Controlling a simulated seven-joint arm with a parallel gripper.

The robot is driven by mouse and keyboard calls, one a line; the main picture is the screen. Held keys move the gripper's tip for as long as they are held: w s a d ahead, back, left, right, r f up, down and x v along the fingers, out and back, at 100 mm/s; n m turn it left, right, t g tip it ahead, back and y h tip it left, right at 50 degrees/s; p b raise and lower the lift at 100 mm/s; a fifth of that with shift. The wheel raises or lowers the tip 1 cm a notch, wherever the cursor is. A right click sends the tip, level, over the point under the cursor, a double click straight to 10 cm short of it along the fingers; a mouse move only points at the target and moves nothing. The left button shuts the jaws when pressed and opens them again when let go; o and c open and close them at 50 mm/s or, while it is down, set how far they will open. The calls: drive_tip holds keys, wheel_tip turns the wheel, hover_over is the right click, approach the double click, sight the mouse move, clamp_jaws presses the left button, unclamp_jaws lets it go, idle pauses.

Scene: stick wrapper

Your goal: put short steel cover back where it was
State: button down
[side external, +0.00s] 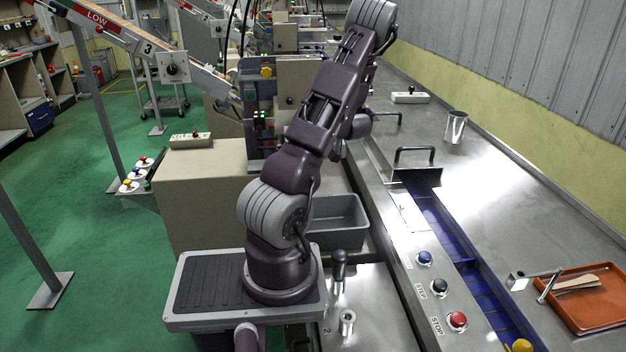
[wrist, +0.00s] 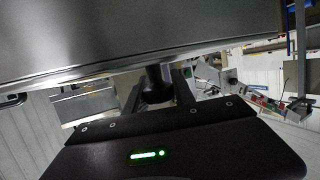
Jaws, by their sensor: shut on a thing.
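My gripper (wrist: 158,98) shows in the wrist view, with its two dark fingers closed around a short dark post at the edge of a large grey steel plate (wrist: 130,35). The plate fills the top of that view and looks like the short steel cover. In the side view, my arm hides most of the gripper and what it holds. There, a dark handle (side external: 385,115) shows just right of my wrist. A nearer dark handle (side external: 414,150) stands on a steel plate (side external: 420,177) at the far end of the open blue channel (side external: 445,235).
Blue, black and red buttons (side external: 457,320) line the near edge of the channel. A metal cup (side external: 455,127) and a small white control box (side external: 410,97) stand on the bench. An orange tray (side external: 590,312) holds wooden sticks. A grey bin (side external: 337,222) sits beside my base.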

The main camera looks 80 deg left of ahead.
wheel_tip(320, 180, down, 10)
drive_tip(key=shift+f, duration=0.2)
drive_tip(key=c, duration=1.1)
unclamp_jaws()
drive_tip(key=shift+f, duration=0.2)
drive_tip(key=shift+o, duration=0.2)
drive_tip(key=shift+r, duration=0.1)
